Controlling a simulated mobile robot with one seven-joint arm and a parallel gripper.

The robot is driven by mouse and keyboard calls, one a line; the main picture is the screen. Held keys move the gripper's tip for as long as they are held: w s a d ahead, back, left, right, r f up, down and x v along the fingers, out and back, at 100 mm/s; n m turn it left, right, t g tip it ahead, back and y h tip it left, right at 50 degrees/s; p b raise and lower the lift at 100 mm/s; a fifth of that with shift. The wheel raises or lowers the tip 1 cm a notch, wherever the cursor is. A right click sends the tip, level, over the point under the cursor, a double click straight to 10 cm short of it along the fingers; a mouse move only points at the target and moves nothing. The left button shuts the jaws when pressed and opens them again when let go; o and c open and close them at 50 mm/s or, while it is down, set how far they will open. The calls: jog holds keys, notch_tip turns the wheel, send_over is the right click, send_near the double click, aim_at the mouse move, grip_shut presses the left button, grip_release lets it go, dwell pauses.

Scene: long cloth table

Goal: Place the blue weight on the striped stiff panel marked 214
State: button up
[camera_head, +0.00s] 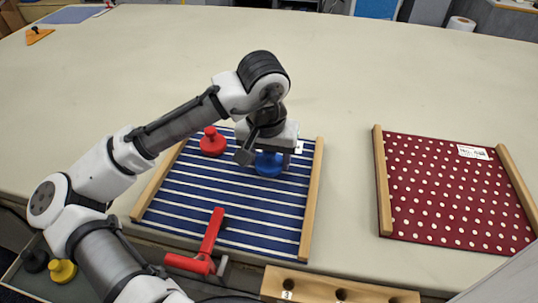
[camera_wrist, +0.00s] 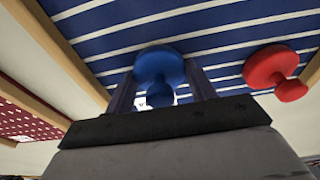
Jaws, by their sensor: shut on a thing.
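The striped panel (camera_head: 235,222) is navy with white stripes and has wooden side rails. It lies on the cloth table, and its marking is mostly hidden by my arm. My gripper (camera_head: 270,160) is over the panel's upper right part, shut on the blue weight (camera_head: 268,170). In the wrist view the blue weight (camera_wrist: 160,68) has its knob between the two fingers (camera_wrist: 162,88). Its round base is at the striped surface; I cannot tell whether it rests on it. A red weight (camera_head: 213,141) stands on the same panel, to the left of the blue one.
A red dotted panel (camera_head: 458,195) with wooden rails and a white label lies to the right. A red clamp-like handle (camera_head: 207,245) is at the striped panel's front edge. A wooden block with holes (camera_head: 330,287) is at the front. Yellow (camera_head: 62,271) and black (camera_head: 36,260) weights sit lower left.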

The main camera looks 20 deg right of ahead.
aim_at(267, 167)
jog(key=o, duration=1.3)
jog(key=shift+f, duration=0.1)
jog(key=r, duration=0.4)
jog(key=s+r, duration=0.1)
jog(key=r, duration=0.3)
jog(key=a+r, duration=0.1)
jog(key=r, duration=0.3)
jog(key=shift+s+r, duration=0.1)
jog(key=shift+s, duration=0.1)
